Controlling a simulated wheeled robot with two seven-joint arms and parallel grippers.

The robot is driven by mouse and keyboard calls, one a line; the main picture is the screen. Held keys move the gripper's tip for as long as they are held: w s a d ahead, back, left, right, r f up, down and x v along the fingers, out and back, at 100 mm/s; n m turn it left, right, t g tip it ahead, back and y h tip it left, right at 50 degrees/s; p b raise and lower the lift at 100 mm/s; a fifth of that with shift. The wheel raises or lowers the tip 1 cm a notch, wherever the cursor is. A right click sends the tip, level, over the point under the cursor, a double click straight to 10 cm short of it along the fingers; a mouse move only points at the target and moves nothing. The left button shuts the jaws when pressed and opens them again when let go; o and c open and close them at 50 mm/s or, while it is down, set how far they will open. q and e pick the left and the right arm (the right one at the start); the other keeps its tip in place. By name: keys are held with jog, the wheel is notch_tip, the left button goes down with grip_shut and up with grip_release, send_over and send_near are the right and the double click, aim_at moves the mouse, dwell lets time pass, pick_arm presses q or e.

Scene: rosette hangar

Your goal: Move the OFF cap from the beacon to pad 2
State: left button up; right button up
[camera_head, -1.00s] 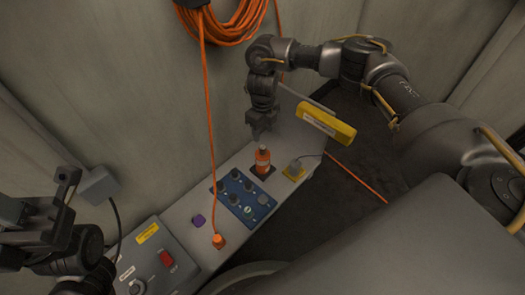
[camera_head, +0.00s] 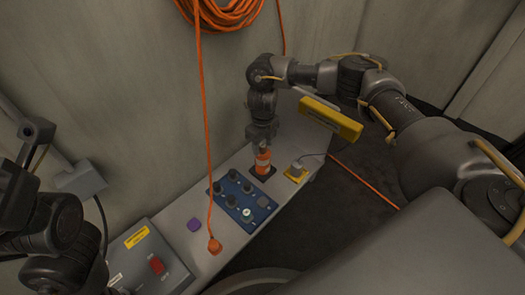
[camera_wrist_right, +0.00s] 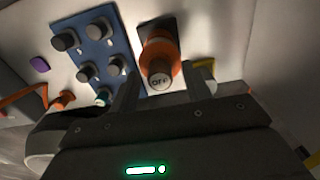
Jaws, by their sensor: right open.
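The beacon (camera_head: 263,165) is an orange cylinder with a pale band, standing on a dark square. Its grey cap, marked OFF (camera_wrist_right: 158,81), faces the right wrist camera. My right gripper (camera_head: 263,147) is directly above the beacon; in the wrist view its open fingers stand on either side of the cap, and I cannot tell whether they touch it. The blue panel (camera_head: 229,203) carries several dark round caps, a grey one and a pale green one.
A yellow square with a grey plug (camera_head: 296,171) sits right of the beacon. A yellow bar (camera_head: 332,119) is behind it. An orange cable (camera_head: 207,130) hangs to an orange plug (camera_head: 214,246). A purple block (camera_head: 194,224) and grey switch box (camera_head: 150,262) are nearer.

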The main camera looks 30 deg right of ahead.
aim_at(263, 145)
jog(key=shift+f, duration=0.25)
jog(key=shift+p, duration=0.5)
dwell(1.1)
grip_shut()
dwell(0.3)
jog(key=shift+r, duration=0.1)
jog(key=shift+r+p, duration=2.9)
